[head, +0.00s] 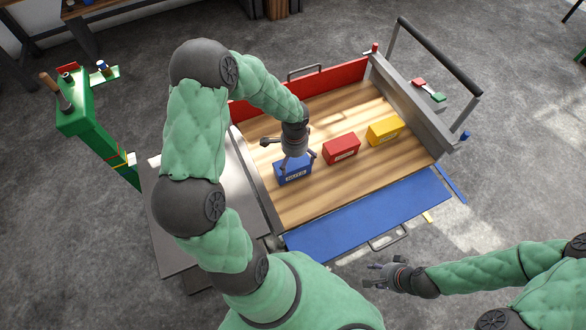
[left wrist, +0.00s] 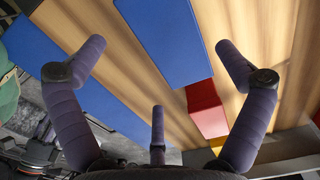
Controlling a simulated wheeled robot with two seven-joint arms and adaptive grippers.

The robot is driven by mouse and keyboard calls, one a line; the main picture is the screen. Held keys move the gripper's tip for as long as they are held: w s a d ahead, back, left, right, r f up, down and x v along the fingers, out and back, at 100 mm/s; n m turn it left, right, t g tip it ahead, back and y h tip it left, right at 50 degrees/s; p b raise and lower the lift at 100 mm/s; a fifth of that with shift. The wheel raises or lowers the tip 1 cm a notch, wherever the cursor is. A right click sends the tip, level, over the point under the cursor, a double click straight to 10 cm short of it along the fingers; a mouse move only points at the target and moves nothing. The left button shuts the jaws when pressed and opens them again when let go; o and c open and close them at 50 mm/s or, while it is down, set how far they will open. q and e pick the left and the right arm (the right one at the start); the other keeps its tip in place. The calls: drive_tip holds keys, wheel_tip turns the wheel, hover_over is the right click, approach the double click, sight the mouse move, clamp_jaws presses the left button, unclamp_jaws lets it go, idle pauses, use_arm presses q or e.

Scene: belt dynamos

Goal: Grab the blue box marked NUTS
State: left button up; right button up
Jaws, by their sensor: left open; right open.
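The blue box (head: 292,174) sits on the wooden bed of the cart, leftmost of three boxes. It has a white label on its front whose letters are too small to read surely. My left gripper (head: 297,161) is open just above and at the top of the blue box; part of the box is hidden behind its fingers. In the left wrist view the blue box (left wrist: 172,38) shows large between and beyond the spread fingers; I cannot tell whether they touch it. My right gripper (head: 376,275) is open and empty over the floor, in front of the cart.
A red box (head: 341,149) and a yellow box (head: 385,130) stand right of the blue one. A red wall (head: 325,86) lines the back of the bed (head: 325,198), a blue flap (head: 370,215) its front. A grey side rail with a handle bounds the right.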

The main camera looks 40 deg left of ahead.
sight(294, 165)
use_arm(q)
drive_tip(key=shift+w+a+f+b, duration=0.1)
drive_tip(key=shift+f+b, duration=0.65)
drive_tip(key=shift+f, duration=0.75)
drive_tip(key=shift+w+a+f+b, duration=0.1)
drive_tip(key=shift+f+b, duration=0.65)
drive_tip(key=shift+f, duration=0.75)
drive_tip(key=shift+r, duration=0.1)
drive_tip(key=c, duration=1.6)
